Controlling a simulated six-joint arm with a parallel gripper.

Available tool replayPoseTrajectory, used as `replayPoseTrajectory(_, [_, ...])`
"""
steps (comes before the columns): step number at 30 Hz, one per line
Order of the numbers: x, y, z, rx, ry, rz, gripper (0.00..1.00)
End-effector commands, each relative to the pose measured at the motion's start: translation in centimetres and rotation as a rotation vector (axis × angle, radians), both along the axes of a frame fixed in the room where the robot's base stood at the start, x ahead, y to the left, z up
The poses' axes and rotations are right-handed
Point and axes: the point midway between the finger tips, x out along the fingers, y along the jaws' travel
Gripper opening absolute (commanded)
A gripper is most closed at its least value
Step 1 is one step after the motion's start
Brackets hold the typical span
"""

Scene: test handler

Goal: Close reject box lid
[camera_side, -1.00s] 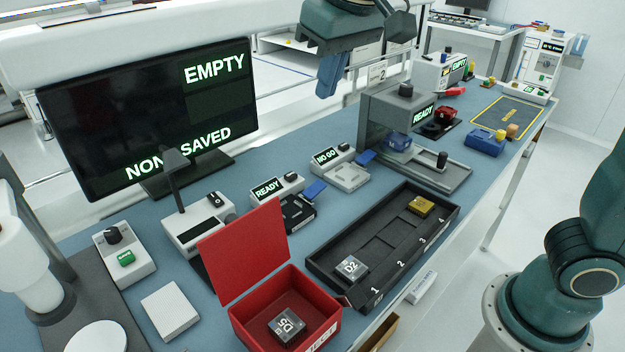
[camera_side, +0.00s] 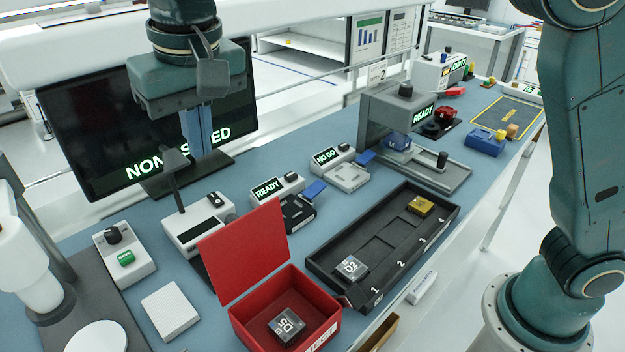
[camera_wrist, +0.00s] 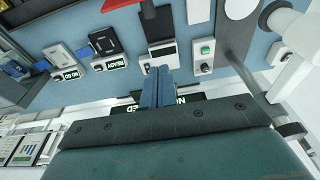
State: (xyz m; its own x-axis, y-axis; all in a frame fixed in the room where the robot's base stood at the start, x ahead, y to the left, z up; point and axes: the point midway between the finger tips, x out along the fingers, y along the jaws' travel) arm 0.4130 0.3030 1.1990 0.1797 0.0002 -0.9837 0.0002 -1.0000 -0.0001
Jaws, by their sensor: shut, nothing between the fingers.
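The red reject box (camera_side: 318,295) stands at the front of the bench in the side view, with a dark block marked D5 (camera_side: 286,326) inside. Its red lid (camera_side: 243,250) is open and stands up, leaning back from the box's rear edge. A bit of red, probably the lid, shows at the top of the wrist view (camera_wrist: 119,4). My gripper (camera_side: 199,150) is shut and empty, its blue fingers pointing down in front of the monitor, above and behind the lid and apart from it. The fingers also show in the wrist view (camera_wrist: 158,76).
A black tray (camera_side: 328,277) with numbered slots lies right of the box, holding a block marked D2 (camera_side: 350,269) and a gold block (camera_side: 420,206). A grey device with a thin post (camera_side: 198,229) stands behind the lid. The monitor (camera_side: 95,130) is behind my gripper.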

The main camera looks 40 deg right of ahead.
Motion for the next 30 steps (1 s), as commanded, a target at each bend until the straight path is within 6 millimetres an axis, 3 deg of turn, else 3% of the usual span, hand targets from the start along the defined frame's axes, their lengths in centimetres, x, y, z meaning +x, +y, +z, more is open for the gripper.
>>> replayPoseTrajectory(16, [0.5,-0.1,-2.5,-0.001,0.000,0.000,0.00])
replayPoseTrajectory(30, [1.8,-0.1,-9.8,-0.002,0.002,0.000,0.00])
